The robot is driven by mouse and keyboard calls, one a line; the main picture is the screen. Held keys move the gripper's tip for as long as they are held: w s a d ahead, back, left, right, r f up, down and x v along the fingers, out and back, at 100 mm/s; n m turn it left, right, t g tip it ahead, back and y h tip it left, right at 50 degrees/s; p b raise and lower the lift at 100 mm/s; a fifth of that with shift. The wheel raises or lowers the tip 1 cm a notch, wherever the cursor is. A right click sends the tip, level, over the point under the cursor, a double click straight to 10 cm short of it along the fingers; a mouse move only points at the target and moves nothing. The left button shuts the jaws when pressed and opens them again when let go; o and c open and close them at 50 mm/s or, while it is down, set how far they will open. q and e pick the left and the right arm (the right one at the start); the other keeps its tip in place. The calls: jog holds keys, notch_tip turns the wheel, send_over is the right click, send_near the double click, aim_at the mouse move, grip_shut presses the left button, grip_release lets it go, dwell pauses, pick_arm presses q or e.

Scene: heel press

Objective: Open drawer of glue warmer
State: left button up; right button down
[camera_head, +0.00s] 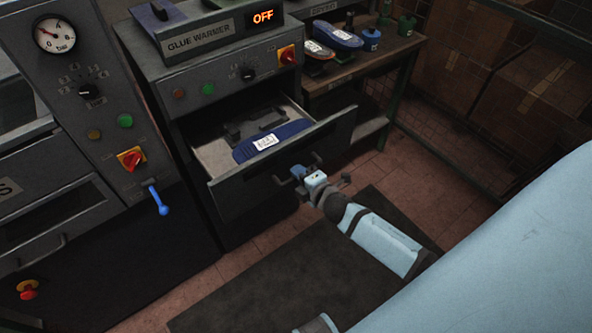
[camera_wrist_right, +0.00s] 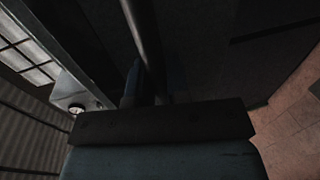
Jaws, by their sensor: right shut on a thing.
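The glue warmer (camera_head: 228,80) is a grey cabinet with a lit OFF display. Its drawer (camera_head: 285,158) stands pulled out, and a blue sole with a white label (camera_head: 270,141) lies inside. My right gripper (camera_head: 299,175) is at the front of the drawer, shut on the drawer handle. In the right wrist view, the dark bar of the handle (camera_wrist_right: 143,40) runs between the fingers, which are in deep shadow. The handle is mostly hidden by the gripper in the head view. My left gripper is not in view.
A grey machine with a gauge (camera_head: 55,35) and a blue lever (camera_head: 158,200) stands at the left. A bench (camera_head: 345,72) with shoes and bottles is behind on the right. A dark mat (camera_head: 270,290) covers the floor in front of the drawer.

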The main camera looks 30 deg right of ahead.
jog(key=shift+s, duration=0.1)
dwell(0.3)
jog(key=c, duration=1.1)
grip_release()
jog(key=shift+s, duration=0.1)
jog(key=b+v, duration=0.1)
jog(key=v, duration=1.2)
jog(key=shift+s+d+b, duration=0.2)
jog(key=shift+s+b, duration=0.1)
jog(key=shift+b, duration=0.05)
jog(key=shift+a+r, duration=0.1)
